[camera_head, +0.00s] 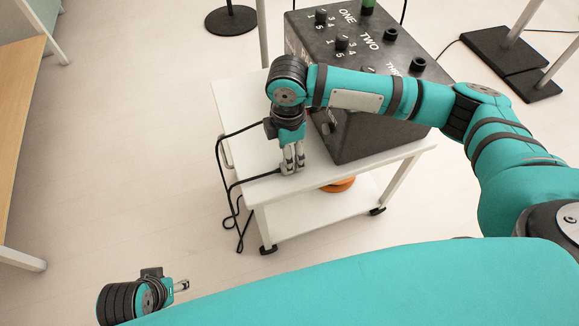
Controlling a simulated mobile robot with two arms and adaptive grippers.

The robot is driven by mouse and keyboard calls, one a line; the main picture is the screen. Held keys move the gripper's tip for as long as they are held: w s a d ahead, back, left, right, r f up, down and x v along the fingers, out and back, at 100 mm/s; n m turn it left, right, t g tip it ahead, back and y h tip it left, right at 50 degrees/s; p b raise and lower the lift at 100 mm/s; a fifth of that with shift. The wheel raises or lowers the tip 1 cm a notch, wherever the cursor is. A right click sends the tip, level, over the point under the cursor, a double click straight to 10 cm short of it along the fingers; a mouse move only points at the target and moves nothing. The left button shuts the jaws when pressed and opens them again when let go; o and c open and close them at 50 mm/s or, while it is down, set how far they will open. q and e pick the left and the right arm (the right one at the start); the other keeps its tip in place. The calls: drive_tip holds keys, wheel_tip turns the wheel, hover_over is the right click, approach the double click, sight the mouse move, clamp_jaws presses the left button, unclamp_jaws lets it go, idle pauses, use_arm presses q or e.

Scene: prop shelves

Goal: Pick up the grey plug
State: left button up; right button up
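The grey plug (286,171) is at the front left of the white cart's top, with a black cable running left from it. My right gripper (294,168), on the arm from the right, points down there. Its two fingers are close together and appear shut on the plug, hiding most of it. I cannot tell whether the plug still touches the cart top. My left gripper (181,286) is at the bottom left, over the floor and away from the cart. Its fingers are small and seen from the side, so their opening is unclear.
A dark box (370,135) with numbered knobs and sockets stands on the white cart (238,98), right of my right gripper. Black cable (228,205) loops off the cart's left edge. An orange item (341,185) is on the lower shelf. A wooden table (18,120) is far left; floor between is clear.

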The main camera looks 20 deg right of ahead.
drive_tip(key=f, duration=0.2)
drive_tip(key=f+b, duration=0.1)
drive_tip(key=f, duration=0.1)
drive_tip(key=shift+s+d+f+b, duration=0.1)
drive_tip(key=shift+d+f+b, duration=0.1)
drive_tip(key=shift+b, duration=0.1)
drive_tip(key=shift+f, duration=0.25)
use_arm(q)
drive_tip(key=v, duration=0.4)
use_arm(e)
drive_tip(key=shift+r, duration=0.1)
clamp_jaws()
